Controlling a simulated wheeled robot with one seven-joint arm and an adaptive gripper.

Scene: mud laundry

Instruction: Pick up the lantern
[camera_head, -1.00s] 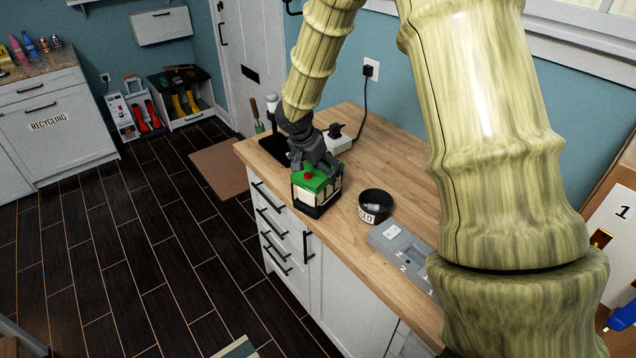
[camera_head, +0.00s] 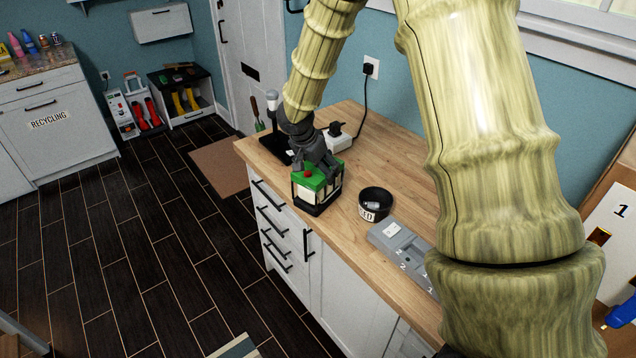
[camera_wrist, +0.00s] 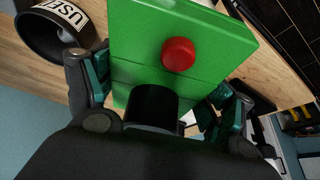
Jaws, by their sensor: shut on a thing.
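The lantern (camera_head: 308,188) has a green top with a red knob and dark framed sides. It is at the front edge of the wooden counter in the head view, upright; I cannot tell whether its base touches the counter. In the wrist view its green top (camera_wrist: 215,40) and red knob fill the upper middle. My gripper (camera_head: 322,167) comes down on it from above and behind. Its two fingers (camera_wrist: 155,95) are on either side of a dark part of the lantern, closed on it. The lantern's far side is hidden by the gripper.
A black labelled bowl (camera_head: 375,203) stands right of the lantern, also in the wrist view (camera_wrist: 32,38). A grey numbered tray (camera_head: 396,240) lies farther right. A white power box (camera_head: 338,141) with a plug and a dark stand (camera_head: 272,142) are behind.

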